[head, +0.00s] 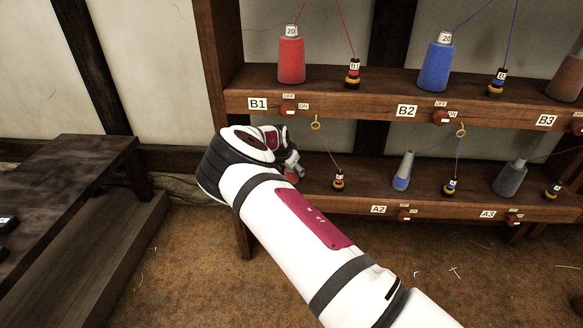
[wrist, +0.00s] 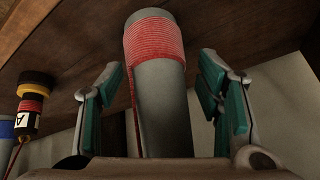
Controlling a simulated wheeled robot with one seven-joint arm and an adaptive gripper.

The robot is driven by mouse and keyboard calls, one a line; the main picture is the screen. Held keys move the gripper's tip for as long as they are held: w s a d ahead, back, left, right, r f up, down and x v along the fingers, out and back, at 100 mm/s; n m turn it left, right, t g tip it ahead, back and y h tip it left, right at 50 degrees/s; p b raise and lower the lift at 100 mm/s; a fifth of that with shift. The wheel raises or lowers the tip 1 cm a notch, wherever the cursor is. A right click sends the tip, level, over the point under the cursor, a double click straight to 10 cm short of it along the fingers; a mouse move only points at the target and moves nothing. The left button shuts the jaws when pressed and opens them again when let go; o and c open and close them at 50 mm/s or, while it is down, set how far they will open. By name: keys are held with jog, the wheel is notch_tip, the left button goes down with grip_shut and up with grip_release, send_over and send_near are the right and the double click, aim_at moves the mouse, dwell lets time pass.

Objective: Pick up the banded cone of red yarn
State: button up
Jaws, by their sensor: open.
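A grey cone (wrist: 163,110) with a band of red yarn (wrist: 153,38) at its base stands on the lower shelf, seen upside down in the wrist view. In the head view only a bit of its red yarn (head: 291,178) shows below my gripper (head: 293,163); my arm hides the rest. In the wrist view my gripper (wrist: 163,75) is open, with one finger on each side of the grey part and a visible gap on both sides. The red band lies toward and beyond the fingertips.
A dark bobbin (wrist: 31,105) with yellow and red rings stands beside the cone. The upper shelf (head: 380,98) overhangs, holding a full red cone (head: 291,60) and a blue cone (head: 436,68). A blue-banded cone (head: 404,172) stands farther right. A dark bench (head: 70,165) is at left.

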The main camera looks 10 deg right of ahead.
jog(key=c, duration=1)
jog(key=shift+r, duration=0.15)
